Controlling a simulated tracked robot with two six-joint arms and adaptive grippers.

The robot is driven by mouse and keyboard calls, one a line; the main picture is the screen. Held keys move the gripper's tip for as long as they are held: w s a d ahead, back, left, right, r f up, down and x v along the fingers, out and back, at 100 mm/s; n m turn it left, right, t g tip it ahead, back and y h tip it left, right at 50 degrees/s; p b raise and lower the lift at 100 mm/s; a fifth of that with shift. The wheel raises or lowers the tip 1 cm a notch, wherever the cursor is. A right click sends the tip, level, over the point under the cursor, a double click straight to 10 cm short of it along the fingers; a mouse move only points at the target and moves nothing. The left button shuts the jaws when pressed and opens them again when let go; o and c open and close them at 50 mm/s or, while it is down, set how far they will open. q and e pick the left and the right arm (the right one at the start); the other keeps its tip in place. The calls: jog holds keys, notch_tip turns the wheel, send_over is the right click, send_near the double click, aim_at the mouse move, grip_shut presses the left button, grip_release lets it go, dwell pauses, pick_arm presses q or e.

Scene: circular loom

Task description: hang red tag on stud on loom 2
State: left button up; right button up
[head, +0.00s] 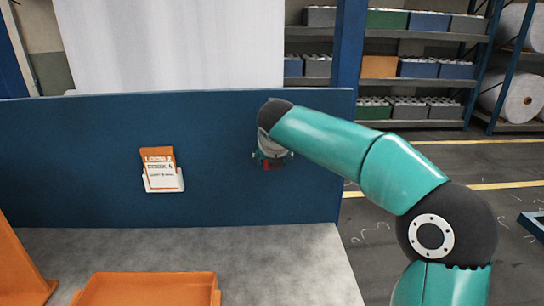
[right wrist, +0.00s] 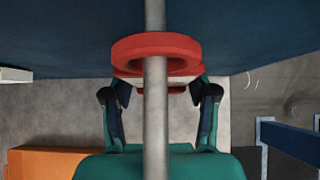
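The red tag (right wrist: 128,50) is a thick ring with a smaller red part below it in the right wrist view. A grey metal stud (right wrist: 155,125) runs from the blue panel toward the camera; the ring appears to be around it. The ring's upper edge crosses in front of the stud. My right gripper (right wrist: 162,92) is below the ring, its fingers spread either side of the red part with gaps visible. In the head view it is at the panel, mostly hidden by my right arm (head: 272,155); a bit of red shows there. My left gripper is not in view.
The blue panel (head: 80,130) bears a card holder with an orange card reading LOOM 2 (head: 160,168). An orange tray (head: 150,285) stands on the grey surface (head: 280,265) in front. Shelves with crates (head: 390,65) stand behind. Floor at the right is mostly clear.

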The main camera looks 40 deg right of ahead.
jog(key=c, duration=0.8)
jog(key=shift+s+a+r, duration=0.1)
jog(key=shift+s, duration=0.1)
jog(key=shift+s+a+r, duration=0.15)
jog(key=shift+s+a, duration=0.1)
jog(key=shift+s, duration=0.05)
jog(key=s+a, duration=0.3)
jog(key=shift+s+a+r+b, duration=0.15)
jog(key=shift+s+r+b, duration=0.15)
jog(key=shift+s+b, duration=0.1)
